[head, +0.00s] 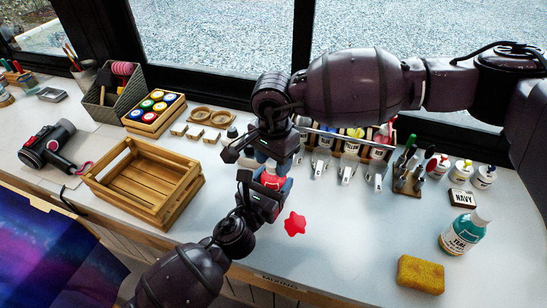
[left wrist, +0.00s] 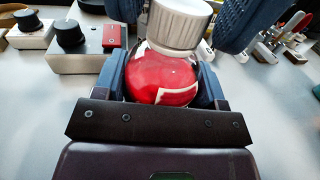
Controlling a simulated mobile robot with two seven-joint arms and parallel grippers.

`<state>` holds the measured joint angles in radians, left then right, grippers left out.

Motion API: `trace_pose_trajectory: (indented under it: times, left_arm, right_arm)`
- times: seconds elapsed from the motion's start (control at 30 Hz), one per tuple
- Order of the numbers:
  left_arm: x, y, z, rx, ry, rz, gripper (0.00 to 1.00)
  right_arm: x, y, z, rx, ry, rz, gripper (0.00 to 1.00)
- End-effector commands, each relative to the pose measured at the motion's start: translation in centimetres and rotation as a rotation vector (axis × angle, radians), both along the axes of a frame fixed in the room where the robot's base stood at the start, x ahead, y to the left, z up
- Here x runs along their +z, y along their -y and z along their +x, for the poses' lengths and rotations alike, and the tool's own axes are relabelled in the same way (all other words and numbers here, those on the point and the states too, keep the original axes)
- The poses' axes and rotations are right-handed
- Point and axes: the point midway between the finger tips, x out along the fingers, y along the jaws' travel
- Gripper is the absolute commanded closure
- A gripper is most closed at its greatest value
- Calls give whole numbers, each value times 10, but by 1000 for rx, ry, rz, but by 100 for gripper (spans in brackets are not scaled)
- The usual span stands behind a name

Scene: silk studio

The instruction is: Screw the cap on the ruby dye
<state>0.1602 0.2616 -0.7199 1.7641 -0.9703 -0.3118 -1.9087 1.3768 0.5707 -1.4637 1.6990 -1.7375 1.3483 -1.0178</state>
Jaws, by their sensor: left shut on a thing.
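The ruby dye is a round red bottle (left wrist: 162,78) with a pale label edge. It also shows in the head view (head: 272,181), between the two grippers. My left gripper (head: 268,188) is shut on the bottle, its blue fingers on both sides of it in the left wrist view. A white ribbed cap (left wrist: 178,24) sits at the bottle's top, slightly tilted; whether it is threaded on cannot be told. My right gripper (head: 268,160) is directly above the bottle. Its blue fingers flank the cap in the left wrist view, but whether they grip it is unclear.
A wooden crate (head: 145,183) stands to the left. A teal bottle (head: 464,232) and a yellow sponge (head: 420,274) are at the right. A rack with bottles (head: 350,143) stands behind my right gripper.

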Motion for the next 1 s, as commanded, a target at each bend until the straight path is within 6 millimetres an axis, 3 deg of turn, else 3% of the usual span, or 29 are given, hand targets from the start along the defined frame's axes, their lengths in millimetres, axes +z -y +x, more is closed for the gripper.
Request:
trace_pose_trajectory:
  times: [0.03, 0.27, 0.5, 0.53, 0.7, 1.0]
  left_arm:
    - [0, 0, 0, 0, 0, -1, 100]
    - [0, 0, 0, 0, 0, -1, 100]
    - [0, 0, 0, 0, -1, 0, 100]
    - [0, 0, 0, 0, -1, 0, 100]
    - [0, 0, 0, 0, -1, 0, 100]
    - [0, 0, 0, 0, -1, 0, 100]
  right_arm:
    - [0, 0, 0, 0, 0, 0, 59]
    - [0, 0, 0, 0, 0, 0, 94]
    - [0, 0, 0, -4, 0, 0, 95]
    - [0, 0, 0, -4, 0, 0, 66]
    - [0, 0, 0, -4, 0, 0, 40]
    - [1, 0, 0, -4, 0, 0, 37]
